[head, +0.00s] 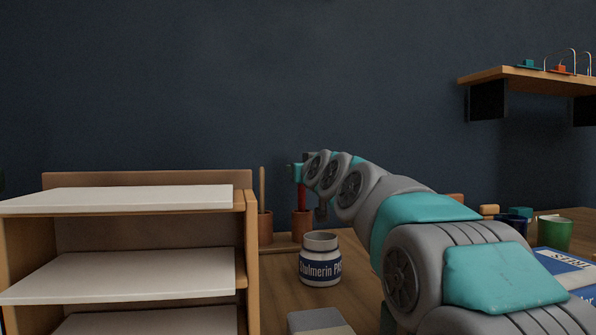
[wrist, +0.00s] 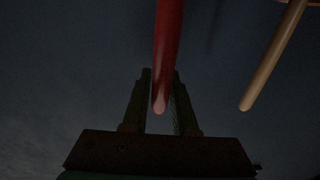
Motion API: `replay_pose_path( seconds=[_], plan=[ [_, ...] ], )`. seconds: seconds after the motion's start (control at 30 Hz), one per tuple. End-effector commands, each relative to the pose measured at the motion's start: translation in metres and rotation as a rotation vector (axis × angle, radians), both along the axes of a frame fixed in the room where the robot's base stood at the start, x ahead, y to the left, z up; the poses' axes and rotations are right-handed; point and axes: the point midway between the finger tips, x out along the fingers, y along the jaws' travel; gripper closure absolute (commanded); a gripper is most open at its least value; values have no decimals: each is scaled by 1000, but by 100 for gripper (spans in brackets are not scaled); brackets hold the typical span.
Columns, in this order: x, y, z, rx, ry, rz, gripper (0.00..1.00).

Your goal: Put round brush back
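A thin red handle (head: 302,196), which I take to be the round brush, stands upright in a terracotta-coloured cup (head: 301,226) in the head view. Its lower end is hidden inside the cup. My gripper (head: 301,172) is at the top of this handle, partly hidden by my arm. In the wrist view the red handle (wrist: 168,45) runs between the two fingers (wrist: 161,92), which lie close along both its sides and look closed on it. A second cup (head: 265,228) to the left holds a light wooden handle (head: 262,188), also seen in the wrist view (wrist: 272,55).
A wooden shelf unit with white boards (head: 120,275) fills the left. A labelled jar (head: 320,260) stands on the wooden table in front of the cups. Blue and green cups (head: 554,233) and a blue box (head: 566,268) are at right. A wall shelf (head: 520,78) hangs upper right.

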Motion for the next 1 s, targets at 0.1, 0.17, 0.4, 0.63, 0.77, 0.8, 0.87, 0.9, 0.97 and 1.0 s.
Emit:
replay_pose_path(
  seconds=[0.1,0.17,0.4,0.63,0.77,0.8,0.87,0.9,0.97,1.0],
  plan=[
    [0,0,1,0,0,0,59],
    [0,0,0,0,0,0,52],
    [0,0,1,0,0,0,51],
    [-9,-4,4,1,-1,0,51],
    [-25,-10,2,2,2,0,51],
    [-31,-12,2,3,1,1,51],
    [-39,-15,3,2,0,0,51],
    [-44,-17,4,1,-1,0,51],
    [-53,-20,3,1,0,1,51],
    [-59,-22,3,1,-1,1,51]
  ],
)
